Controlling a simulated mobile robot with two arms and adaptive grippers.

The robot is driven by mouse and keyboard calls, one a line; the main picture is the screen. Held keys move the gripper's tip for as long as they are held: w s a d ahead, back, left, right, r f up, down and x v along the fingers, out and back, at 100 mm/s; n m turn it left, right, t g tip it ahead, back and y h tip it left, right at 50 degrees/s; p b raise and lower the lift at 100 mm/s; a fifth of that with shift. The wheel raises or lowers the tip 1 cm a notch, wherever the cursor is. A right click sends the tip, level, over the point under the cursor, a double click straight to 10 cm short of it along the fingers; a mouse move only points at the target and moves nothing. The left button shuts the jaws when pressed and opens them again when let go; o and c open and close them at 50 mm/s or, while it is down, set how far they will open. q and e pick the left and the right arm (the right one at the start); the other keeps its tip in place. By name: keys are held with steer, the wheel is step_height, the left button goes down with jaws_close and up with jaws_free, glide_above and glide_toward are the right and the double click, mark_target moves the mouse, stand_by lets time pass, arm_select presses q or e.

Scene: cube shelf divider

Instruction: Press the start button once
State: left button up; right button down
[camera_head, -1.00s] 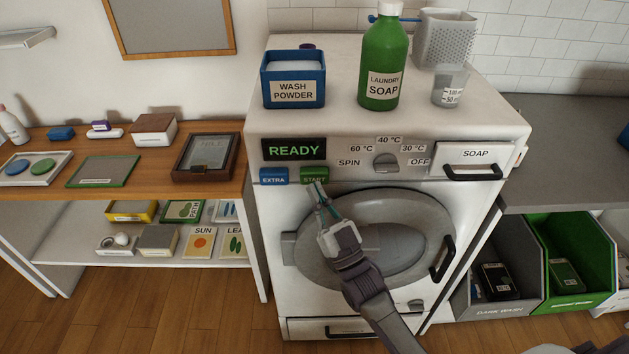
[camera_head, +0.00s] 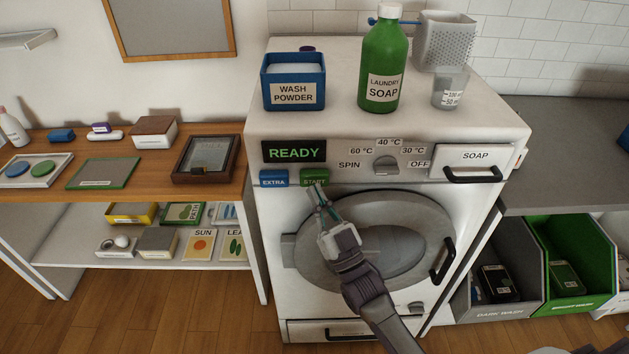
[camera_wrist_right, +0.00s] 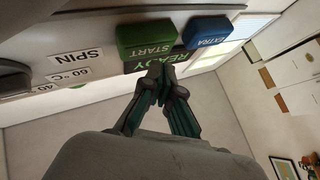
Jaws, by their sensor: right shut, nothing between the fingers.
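The green START button (camera_head: 314,176) is on the washing machine's (camera_head: 290,215) front panel, under a display (camera_head: 294,151) that reads READY. My right gripper (camera_head: 317,190) is shut and empty, its fingertips just below and in front of the button. In the right wrist view the closed fingertips (camera_wrist_right: 158,70) overlap the display, close to the green START button (camera_wrist_right: 147,38). I cannot tell whether they touch the button. My left gripper is not in view.
The blue EXTRA button (camera_head: 274,178) sits directly left of START. A knob (camera_head: 386,164) and the SOAP drawer (camera_head: 474,160) are to the right. Wash powder (camera_head: 294,82) and a green soap bottle (camera_head: 384,65) stand on top.

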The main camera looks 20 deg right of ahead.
steer(key=shift+w, duration=0.1)
stand_by(0.3)
steer(key=shift+w+d, duration=0.1)
steer(key=shift+w, duration=0.25)
steer(key=shift+w+d+b, duration=0.2)
steer(key=shift+w+b, duration=0.2)
steer(key=shift+w, duration=0.15)
stand_by(0.8)
steer(key=shift+s, duration=0.1)
steer(key=shift+s+a+p, duration=0.35)
steer(key=shift+s+p, duration=0.05)
steer(key=shift+s, duration=0.5)
steer(key=shift+s, duration=0.1)
steer(key=s+p, duration=0.1)
steer(key=s, duration=0.1)
steer(key=s+a+p, duration=0.1)
steer(key=s, duration=0.1)
steer(key=shift+s+a, duration=0.15)
steer(key=shift+s, duration=0.15)
